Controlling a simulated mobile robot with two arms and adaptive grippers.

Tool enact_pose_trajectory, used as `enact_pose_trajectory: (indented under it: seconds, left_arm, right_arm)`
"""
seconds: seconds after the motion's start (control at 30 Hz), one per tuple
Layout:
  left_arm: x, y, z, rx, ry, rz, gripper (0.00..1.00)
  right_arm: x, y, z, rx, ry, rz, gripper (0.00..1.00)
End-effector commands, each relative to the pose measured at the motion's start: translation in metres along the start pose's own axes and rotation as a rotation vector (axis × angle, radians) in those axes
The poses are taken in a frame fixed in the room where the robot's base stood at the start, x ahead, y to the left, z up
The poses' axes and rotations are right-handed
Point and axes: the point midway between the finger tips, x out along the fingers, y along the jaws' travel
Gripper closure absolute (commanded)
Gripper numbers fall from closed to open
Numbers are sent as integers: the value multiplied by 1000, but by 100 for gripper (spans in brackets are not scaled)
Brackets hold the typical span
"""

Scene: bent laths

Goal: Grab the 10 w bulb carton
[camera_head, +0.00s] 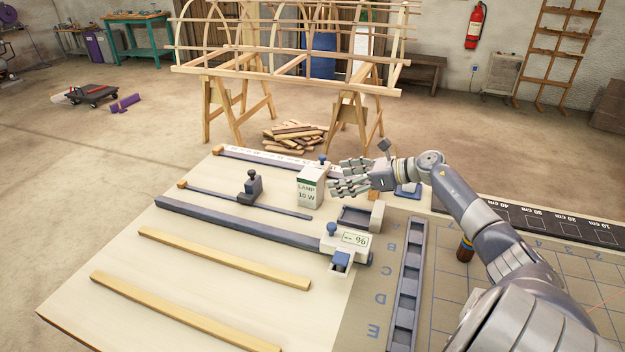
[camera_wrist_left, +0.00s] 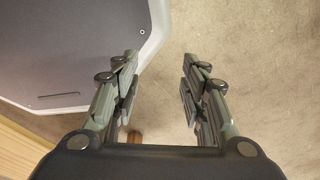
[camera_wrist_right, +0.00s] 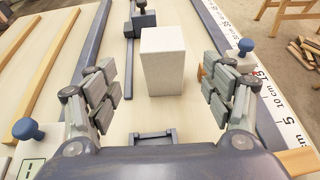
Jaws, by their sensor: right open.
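The 10 W bulb carton (camera_head: 310,187) is a white upright box with a green top band, marked "LAMP 10 W", standing on the table top. In the right wrist view the carton (camera_wrist_right: 163,60) shows a plain white face beyond my fingers, between their two lines. My right gripper (camera_head: 352,178) is just right of the carton in the head view, open and empty, with its fingers pointing toward it. A gap shows between the fingertips and the carton in the right wrist view. My left gripper (camera_wrist_left: 160,80) is open and empty above the floor, outside the head view.
A blue-knobbed slider (camera_head: 322,162) on a ruled rail stands close behind the carton. A dark slider block (camera_head: 250,187) stands to its left. Wooden strips (camera_head: 222,257) lie at front left. A slotted tray (camera_head: 407,270) lies right.

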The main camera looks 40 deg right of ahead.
Motion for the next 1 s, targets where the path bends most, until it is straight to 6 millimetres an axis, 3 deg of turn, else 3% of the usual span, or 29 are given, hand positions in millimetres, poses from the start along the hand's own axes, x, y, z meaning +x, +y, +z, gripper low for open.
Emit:
enact_pose_trajectory:
  seconds: [0.1,0.3,0.47,0.8,1.0]
  left_arm:
    - [-2,-9,21,0,-31,-10,60]
    - [-8,-11,36,-2,-53,-13,60]
    - [-11,-11,34,-2,-50,-13,60]
    - [-16,-7,10,1,-14,-8,60]
    - [-22,-5,12,2,-20,-5,60]
  right_arm:
    - [7,0,0,-1,0,1,25]
    - [32,0,2,1,-3,1,25]
    - [49,-1,0,1,-1,0,25]
    - [68,-3,0,2,-2,0,25]
    - [91,-6,-2,3,-3,1,25]
